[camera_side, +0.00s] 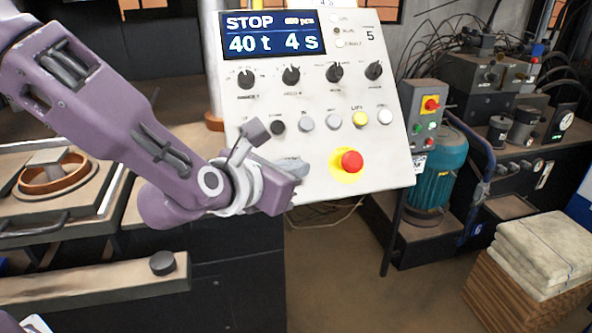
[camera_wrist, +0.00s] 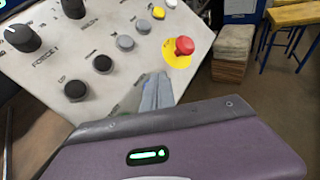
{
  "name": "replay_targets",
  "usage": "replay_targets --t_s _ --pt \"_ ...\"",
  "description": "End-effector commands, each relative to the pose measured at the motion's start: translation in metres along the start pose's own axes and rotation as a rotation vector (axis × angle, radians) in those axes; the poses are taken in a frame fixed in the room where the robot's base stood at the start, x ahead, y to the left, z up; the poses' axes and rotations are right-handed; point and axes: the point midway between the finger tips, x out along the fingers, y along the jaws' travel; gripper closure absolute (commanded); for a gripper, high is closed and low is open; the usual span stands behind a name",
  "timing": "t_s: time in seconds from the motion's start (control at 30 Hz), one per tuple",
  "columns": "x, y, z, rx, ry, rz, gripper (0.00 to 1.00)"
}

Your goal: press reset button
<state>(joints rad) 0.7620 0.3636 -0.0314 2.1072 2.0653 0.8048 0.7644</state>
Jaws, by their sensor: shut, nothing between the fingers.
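The control panel (camera_side: 320,183) is a light, tilted plate with a row of round buttons. In the side view the row has a black button (camera_side: 278,127), two grey ones (camera_side: 306,123) (camera_side: 333,119), a yellow one (camera_side: 360,118) and a white one (camera_side: 385,116) at the right end. Their labels are too small to read surely, so I cannot tell which is reset. My gripper (camera_side: 294,168) is shut and empty in front of the panel's lower left; it also shows in the wrist view (camera_wrist: 156,92), below the button row. I cannot tell whether it touches the panel.
A red mushroom button (camera_side: 350,161) on a yellow disc sits right of my gripper. Above the row are several black knobs (camera_side: 291,75) and a display (camera_side: 273,34) reading STOP, 40 t, 4 s. A small switch box (camera_side: 425,115) stands right of the panel.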

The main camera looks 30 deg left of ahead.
Motion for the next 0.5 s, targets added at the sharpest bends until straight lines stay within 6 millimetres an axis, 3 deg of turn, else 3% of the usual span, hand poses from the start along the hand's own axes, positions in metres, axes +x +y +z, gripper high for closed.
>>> replay_targets --t_s 0.5 --pt "0.0061 0.0044 -0.0047 0.0 0.001 0.0 1.0"
